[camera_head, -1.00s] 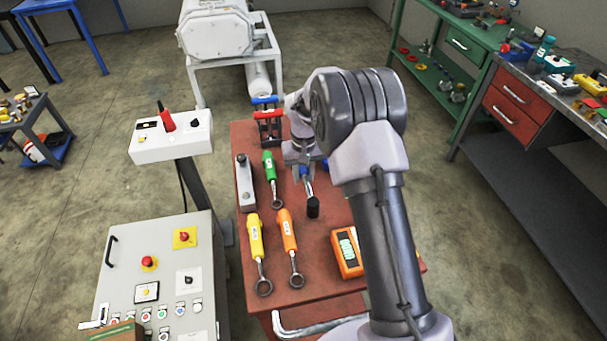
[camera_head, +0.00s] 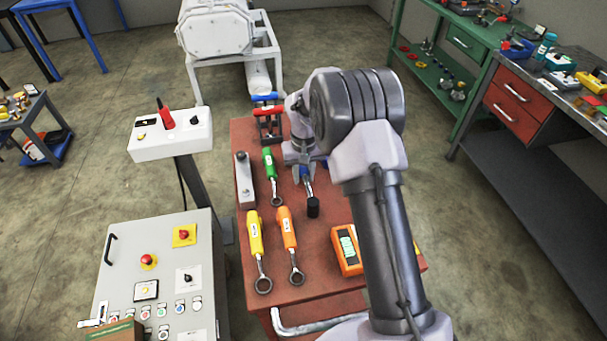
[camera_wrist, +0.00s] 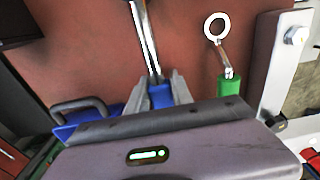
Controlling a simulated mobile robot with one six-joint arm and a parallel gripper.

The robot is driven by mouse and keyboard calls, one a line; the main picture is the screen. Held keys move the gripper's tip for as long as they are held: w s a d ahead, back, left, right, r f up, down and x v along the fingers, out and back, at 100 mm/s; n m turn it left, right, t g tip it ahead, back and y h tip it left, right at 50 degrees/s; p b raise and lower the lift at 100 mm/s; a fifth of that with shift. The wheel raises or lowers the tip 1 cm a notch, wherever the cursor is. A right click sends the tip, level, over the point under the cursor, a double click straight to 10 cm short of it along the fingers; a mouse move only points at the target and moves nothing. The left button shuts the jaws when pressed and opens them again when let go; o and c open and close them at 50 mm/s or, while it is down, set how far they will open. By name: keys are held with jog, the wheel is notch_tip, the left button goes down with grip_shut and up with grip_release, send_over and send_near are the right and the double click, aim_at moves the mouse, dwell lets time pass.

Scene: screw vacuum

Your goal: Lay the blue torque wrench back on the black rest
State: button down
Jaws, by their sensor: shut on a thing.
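The blue torque wrench (camera_head: 308,186) is in my gripper (camera_head: 304,168) over the red table top. In the wrist view my gripper (camera_wrist: 161,92) has its two fingers closed on either side of the wrench's blue handle (camera_wrist: 160,97). Its silver shaft runs up out of that picture, so its far end is hidden there. The rest is not seen in the wrist view.
A green wrench (camera_head: 268,165), a yellow wrench (camera_head: 256,238) and an orange wrench (camera_head: 288,235) lie to the left. A grey bar (camera_head: 244,180) is at the table's left edge. An orange meter (camera_head: 347,250) sits near right. A blue object with a dark handle (camera_wrist: 80,108) shows beside my gripper.

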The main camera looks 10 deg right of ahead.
jog(key=shift+f, duration=0.2)
jog(key=c, duration=1)
grip_release()
jog(key=shift+c, duration=0.2)
jog(key=shift+o, duration=0.4)
jog(key=o, duration=0.7)
jog(key=shift+r, duration=0.1)
jog(key=shift+r+p, duration=0.7)
jog(key=shift+r, duration=0.25)
